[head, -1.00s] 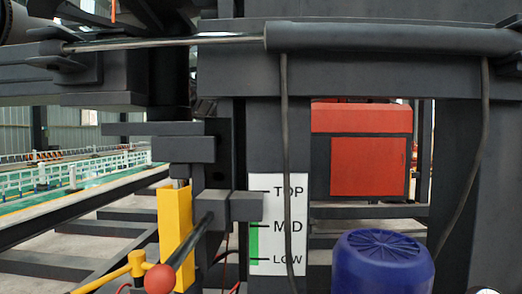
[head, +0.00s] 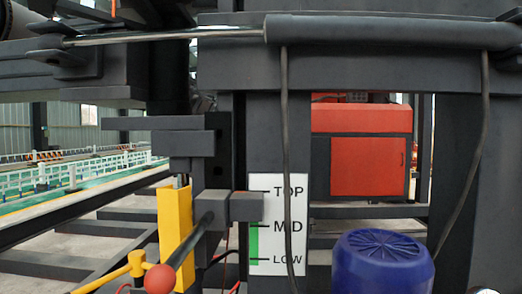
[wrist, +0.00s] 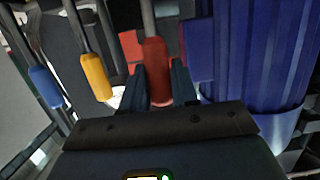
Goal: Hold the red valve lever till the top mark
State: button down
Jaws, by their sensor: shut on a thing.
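In the wrist view my gripper (wrist: 158,90) is shut on the red valve lever (wrist: 156,70), with one dark finger on each side of its grip. The lever's thin rod runs up out of the top of the view. In the head view neither my gripper nor this lever's grip shows. A white scale plate (head: 293,240) there is marked TOP, MID and LOW. A green strip (head: 254,242) on it spans from about MID to LOW. A dark block (head: 245,207) reaches the plate's left edge between TOP and MID.
A yellow lever (wrist: 97,78) and a blue lever (wrist: 46,87) hang left of the red one. A large blue motor (head: 382,262) stands right of the scale. A red ball (head: 160,279) on a dark rod and a yellow post (head: 175,235) stand left. A hose crosses the plate.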

jog(key=shift+r, duration=0.15)
dwell(0.3)
jog(key=shift+w+r+p, duration=0.25)
jog(key=shift+r+p, duration=0.15)
jog(key=shift+p, duration=0.6)
jog(key=w+g+p, duration=0.1)
jog(key=p, duration=0.1)
jog(key=g+p, duration=0.1)
jog(key=p, duration=0.2)
jog(key=shift+w+r, duration=0.3)
jog(key=shift+w, duration=0.1)
jog(key=c, duration=1.3)
grip_release()
jog(key=shift+w+f+p, duration=0.15)
jog(key=shift+f+p, duration=0.05)
jog(key=shift+p, duration=0.25)
jog(key=shift+o, duration=1.4)
jog(key=shift+f+b, duration=0.25)
jog(key=shift+b, duration=0.1)
jog(key=p+v, duration=0.4)
jog(key=v, duration=0.5)
